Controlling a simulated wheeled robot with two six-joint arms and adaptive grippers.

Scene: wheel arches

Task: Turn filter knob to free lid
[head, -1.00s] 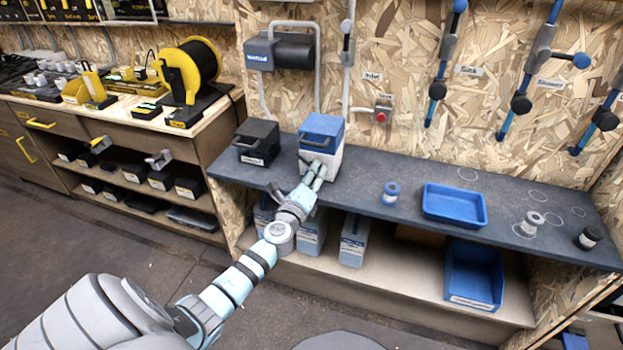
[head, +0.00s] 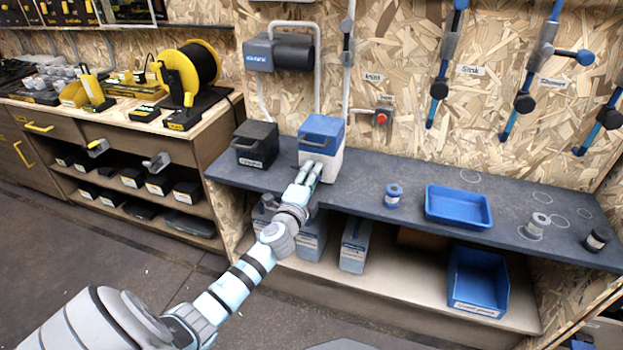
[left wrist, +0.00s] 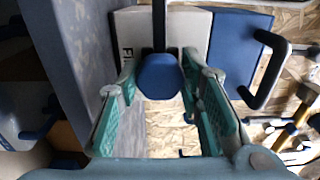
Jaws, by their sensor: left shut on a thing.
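The filter box, with a white body (head: 327,165) and a blue lid (head: 323,127), stands on the dark bench top. In the left wrist view its white body (left wrist: 178,30), blue lid (left wrist: 226,40) and a dark lid handle (left wrist: 270,62) show sideways. The round blue filter knob (left wrist: 159,76) sits on the white front. My left gripper (head: 309,171) is at the front of the box. In the left wrist view its green-padded fingers lie on both sides of the knob, shut on it. The knob is hidden in the head view. My right gripper is out of view.
A black box (head: 255,146) stands close left of the filter box. A blue canister (head: 393,196), a blue tray (head: 458,205) and two small jars stand to the right on the bench (head: 360,190). Blue-grey containers and a blue bin (head: 477,282) fill the lower shelf.

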